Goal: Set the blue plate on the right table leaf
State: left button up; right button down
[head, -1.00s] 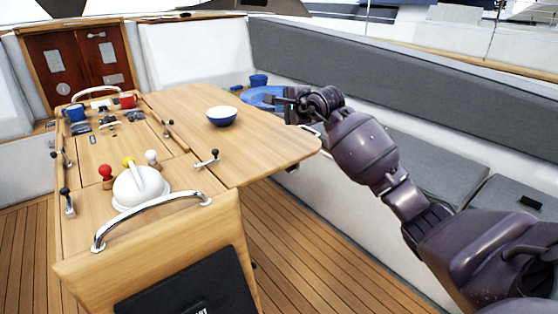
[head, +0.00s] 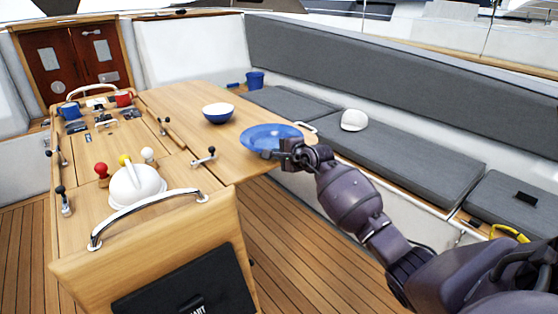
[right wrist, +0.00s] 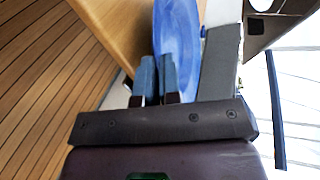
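The blue plate (head: 268,137) is at the outer end of the right table leaf (head: 178,103), roughly level. My right gripper (head: 276,154) is at the plate's near right edge. In the right wrist view its two fingers (right wrist: 156,80) are close together at the rim of the blue plate (right wrist: 178,40), and the plate's edge runs between them. The plate overlaps the leaf's end in the head view; I cannot tell whether it touches the wood. My left gripper is not in view.
A blue-and-white bowl (head: 218,113) stands on the leaf, left of the plate. A white cap (head: 354,120) lies on the grey bench cushion (head: 400,150), and a blue cup (head: 255,80) stands behind. A chrome rail (head: 150,212) and winch handles edge the table centre.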

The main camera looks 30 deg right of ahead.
jog(key=shift+f, duration=1.25)
jog(key=shift+f, duration=0.1)
jog(key=c, duration=1.7)
grip_release()
jog(key=shift+f, duration=0.1)
jog(key=o, duration=0.4)
